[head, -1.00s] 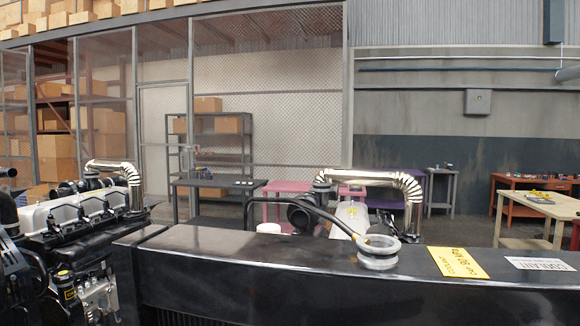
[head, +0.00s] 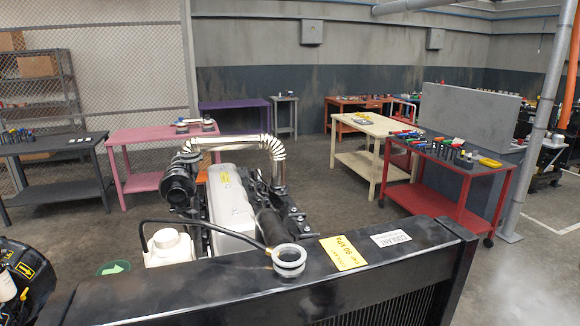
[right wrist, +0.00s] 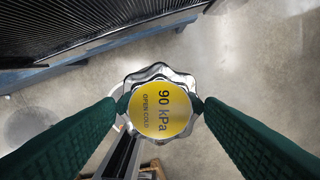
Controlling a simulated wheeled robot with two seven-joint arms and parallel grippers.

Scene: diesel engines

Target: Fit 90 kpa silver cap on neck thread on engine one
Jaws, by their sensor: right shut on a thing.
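In the right wrist view my right gripper (right wrist: 160,108) is shut on the silver cap (right wrist: 183,78). The cap has a scalloped silver rim and a yellow disc that reads "90 kPa" and "OPEN COLD". Its label faces the camera, and grey floor shows below it. In the head view the silver neck (head: 289,261) stands on top of the black radiator tank (head: 210,298) of the engine, with no cap on it. A yellow label (head: 343,253) about 90 kPa lies beside the neck. Neither gripper shows in the head view.
A white reservoir (head: 168,247) and a black hose stand behind the tank. The engine (head: 230,205) with a chrome pipe is beyond them. A red table (head: 450,165) with tools stands at the right. Dark radiator fins (right wrist: 70,30) show in the wrist view.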

